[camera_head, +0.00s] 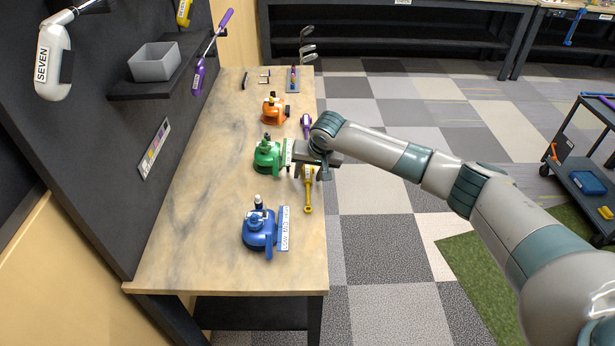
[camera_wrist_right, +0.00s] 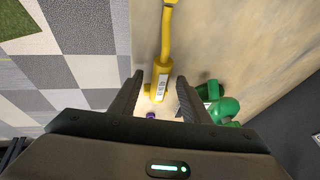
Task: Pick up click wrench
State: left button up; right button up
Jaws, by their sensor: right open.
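A yellow wrench-like tool (camera_head: 308,190) lies near the right edge of the wooden workbench (camera_head: 200,200), its ring end toward the front. A purple-handled tool (camera_head: 306,125) lies farther back on the same edge; I cannot tell for certain which one is the click wrench. My right gripper (camera_head: 308,167) is above the far end of the yellow tool. In the right wrist view, the yellow tool (camera_wrist_right: 165,45) runs between the open fingers of the gripper (camera_wrist_right: 162,80), its labelled end near the fingertips. I cannot tell whether they touch. My left gripper is not in view.
A dark wall panel (camera_head: 110,180) with a shelf and grey bin (camera_head: 154,66) rises at the left. The bench's left middle is clear.

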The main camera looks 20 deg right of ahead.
jog(key=shift+c, duration=0.4)
grip_shut()
jog(key=shift+r, duration=0.2)
jog(key=shift+r+b, duration=0.55)
jog(key=shift+r, duration=0.05)
notch_tip(320, 180, up, 2)
jog(key=shift+d+r+b, duration=0.1)
jog(key=shift+r+b, duration=0.15)
jog(key=shift+b, duration=0.4)
jog(key=d+r+b, duration=0.4)
jog(key=d+r, duration=0.3)
jog(key=d, duration=0.4)
jog(key=shift+d, duration=0.25)
